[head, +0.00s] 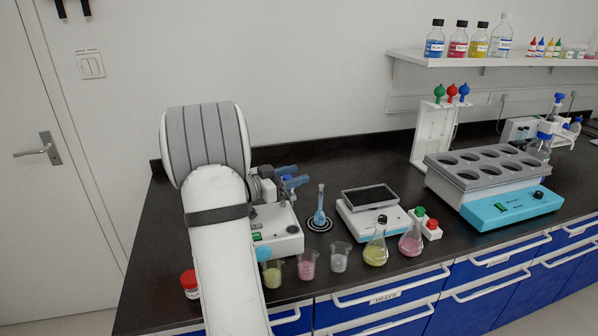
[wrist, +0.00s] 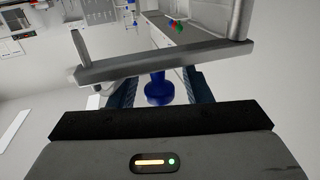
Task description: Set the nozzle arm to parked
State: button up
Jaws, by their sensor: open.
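My gripper (head: 292,175) is open above a white instrument (head: 288,243), with its two blue fingers pointing right. In the wrist view my gripper (wrist: 145,84) has its fingers apart, with a dark blue rounded piece (wrist: 158,92) between them. A grey metal bar (wrist: 165,62) with an upright post at each end crosses in front of the fingers. I cannot tell whether this bar is the nozzle arm, or whether the fingers touch it. My arm hides much of the white instrument in the head view.
A flask of blue liquid (head: 320,217) stands right of the instrument. Beakers, including a pink one (head: 307,265), and flasks, including a yellow one (head: 376,252), line the front edge. A balance (head: 371,215) and a rack with round wells (head: 486,168) stand farther right.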

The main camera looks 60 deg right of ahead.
jog(key=v, duration=0.7)
jog(key=shift+w+a+b, duration=0.15)
jog(key=shift+a+b, duration=0.2)
jog(key=shift+b, duration=0.1)
